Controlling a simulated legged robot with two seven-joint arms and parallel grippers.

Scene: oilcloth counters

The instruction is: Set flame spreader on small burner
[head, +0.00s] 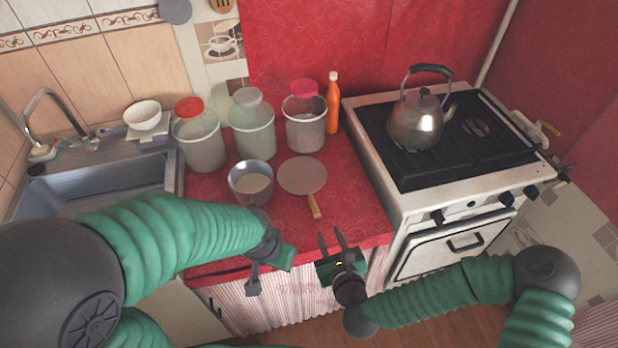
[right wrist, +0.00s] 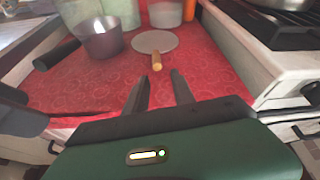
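The flame spreader (head: 302,175) is a flat grey disc with a wooden handle, lying on the red counter. Its handle points toward the counter's front edge. It also shows in the right wrist view (right wrist: 154,41). My right gripper (head: 333,243) is open and empty, in front of the handle and apart from it; its two fingers show in the right wrist view (right wrist: 160,82). My left gripper (head: 268,272) is near the counter's front edge, left of the right one; its opening is unclear. The stove (head: 440,180) stands at the right with a black grate; the small burner (head: 476,128) appears right of the kettle.
A metal kettle (head: 415,124) stands on the stove. A grey saucepan (head: 251,183) sits left of the spreader. Several jars (head: 304,120) and an orange bottle (head: 332,105) line the back. A sink (head: 95,185) is at the left. The counter right of the spreader is clear.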

